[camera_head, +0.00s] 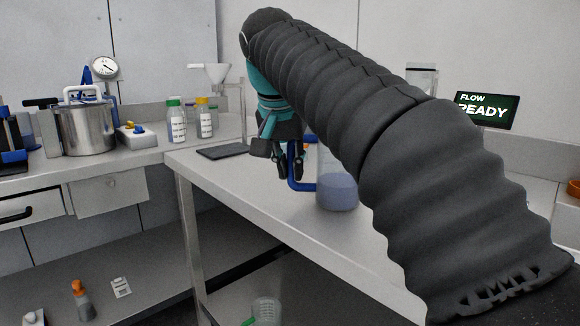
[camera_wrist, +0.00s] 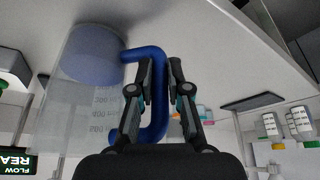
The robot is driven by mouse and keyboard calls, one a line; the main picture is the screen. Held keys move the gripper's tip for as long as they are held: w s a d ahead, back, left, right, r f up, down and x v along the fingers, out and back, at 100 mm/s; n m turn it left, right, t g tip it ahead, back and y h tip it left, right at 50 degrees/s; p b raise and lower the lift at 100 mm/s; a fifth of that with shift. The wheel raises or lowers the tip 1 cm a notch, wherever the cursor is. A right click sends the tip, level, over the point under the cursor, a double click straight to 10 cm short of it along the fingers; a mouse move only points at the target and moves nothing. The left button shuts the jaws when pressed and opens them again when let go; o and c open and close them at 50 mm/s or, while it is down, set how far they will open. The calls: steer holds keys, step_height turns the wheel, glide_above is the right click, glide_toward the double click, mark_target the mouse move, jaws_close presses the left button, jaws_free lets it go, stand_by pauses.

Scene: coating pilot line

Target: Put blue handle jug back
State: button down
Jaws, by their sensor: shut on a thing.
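The clear jug with bluish contents (camera_head: 337,186) is upright over the light bench (camera_head: 262,195), partly hidden behind my arm. Its blue handle (camera_head: 296,172) faces left, toward my gripper (camera_head: 284,172). In the wrist view, where the scene appears upside down, the graduated jug (camera_wrist: 82,105) is at left. My gripper's fingers (camera_wrist: 160,68) are closed around the upright part of the blue handle (camera_wrist: 136,53). I cannot tell whether the jug's base touches the bench.
A flat dark plate (camera_head: 222,152) lies at the bench's back left. Bottles with a green cap (camera_head: 176,122) and an orange cap (camera_head: 204,120) stand behind it, near a funnel (camera_head: 214,72). A FLOW READY display (camera_head: 486,108) is at right. The bench front is clear.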

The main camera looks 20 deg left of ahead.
steer(key=c, duration=1.6)
jaws_free()
steer(key=shift+f, duration=0.15)
steer(key=o, duration=0.5)
steer(key=shift+c, duration=0.2)
steer(key=shift+s+r, duration=0.1)
steer(key=shift+r, duration=0.35)
steer(key=v, duration=0.7)
steer(key=shift+p, duration=0.35)
